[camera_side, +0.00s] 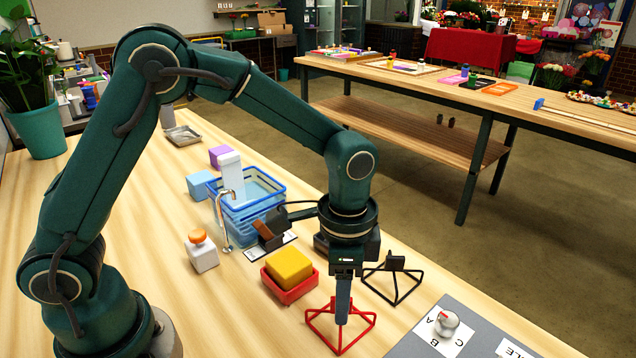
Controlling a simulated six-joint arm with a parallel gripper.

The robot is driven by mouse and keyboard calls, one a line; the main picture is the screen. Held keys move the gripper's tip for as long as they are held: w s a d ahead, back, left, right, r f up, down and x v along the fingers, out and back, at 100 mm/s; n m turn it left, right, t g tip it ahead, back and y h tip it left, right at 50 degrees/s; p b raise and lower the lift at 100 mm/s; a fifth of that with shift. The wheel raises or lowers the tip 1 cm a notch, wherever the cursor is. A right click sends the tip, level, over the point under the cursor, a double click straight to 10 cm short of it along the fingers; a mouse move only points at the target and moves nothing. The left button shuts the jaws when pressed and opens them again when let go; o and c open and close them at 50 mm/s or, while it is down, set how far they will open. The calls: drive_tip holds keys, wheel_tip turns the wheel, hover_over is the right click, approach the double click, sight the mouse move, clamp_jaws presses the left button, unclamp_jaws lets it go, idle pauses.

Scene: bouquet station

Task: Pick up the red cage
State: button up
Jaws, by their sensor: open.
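The red cage (357,337) is a low open wire frame standing on the wooden table near the front edge of the picture. My gripper (342,315) points straight down over it, with its fingers reaching into the middle of the frame. The jaws are open, seen nearly edge-on, so one finger mostly covers the other. The fingers hide part of the cage's centre, and I cannot tell whether they touch it.
A black cage (393,283) stands just behind and right. A red tray (291,293) with a yellow block (289,266) is close on the left. A grey board (480,335) with a silver knob (446,322) lies to the right. A blue basket (247,207) stands farther back.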

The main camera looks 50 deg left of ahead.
drive_tip(key=shift+f, duration=0.1)
drive_tip(key=shift+c, duration=0.3)
clamp_jaws()
